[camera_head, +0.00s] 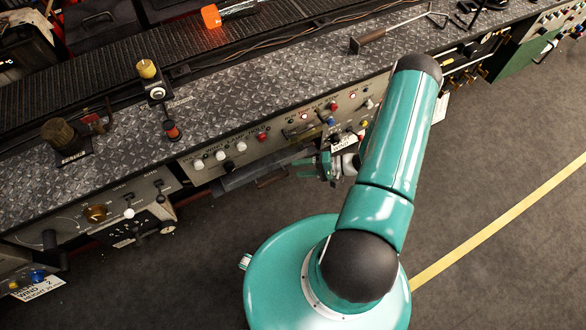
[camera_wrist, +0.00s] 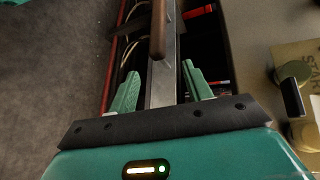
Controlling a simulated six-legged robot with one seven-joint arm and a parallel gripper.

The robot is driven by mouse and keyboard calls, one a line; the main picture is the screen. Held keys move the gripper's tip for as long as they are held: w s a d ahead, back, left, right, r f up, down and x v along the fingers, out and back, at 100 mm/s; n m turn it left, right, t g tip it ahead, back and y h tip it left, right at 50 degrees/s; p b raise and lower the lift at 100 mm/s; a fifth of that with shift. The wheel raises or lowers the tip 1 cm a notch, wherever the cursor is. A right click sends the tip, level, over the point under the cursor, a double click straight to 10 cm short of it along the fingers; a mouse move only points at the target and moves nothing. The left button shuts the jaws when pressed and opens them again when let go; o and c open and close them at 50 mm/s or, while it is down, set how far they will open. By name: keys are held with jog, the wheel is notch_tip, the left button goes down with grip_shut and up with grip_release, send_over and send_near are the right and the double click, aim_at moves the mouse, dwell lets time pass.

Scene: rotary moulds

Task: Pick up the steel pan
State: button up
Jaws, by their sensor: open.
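I cannot make out a thing that is clearly a steel pan in either view. My gripper (camera_head: 322,168) is low in front of the machine's control panel, partly hidden by my arm in the head view. In the wrist view my gripper (camera_wrist: 163,82) is open, with its green fingers on either side of a narrow grey metal bar (camera_wrist: 163,75). A brown wooden-looking handle (camera_wrist: 158,35) runs along that bar, farther from the palm. I cannot tell whether the fingers touch the bar.
A control panel (camera_head: 285,135) with knobs and buttons lies behind my gripper. A long dark ledge (camera_head: 240,172) juts out below it. The floor (camera_head: 490,180) at right is clear.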

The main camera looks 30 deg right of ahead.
jog(key=v, duration=0.9)
jog(key=shift+d+r, duration=0.15)
jog(key=shift+d, duration=0.15)
jog(key=shift+s, duration=0.1)
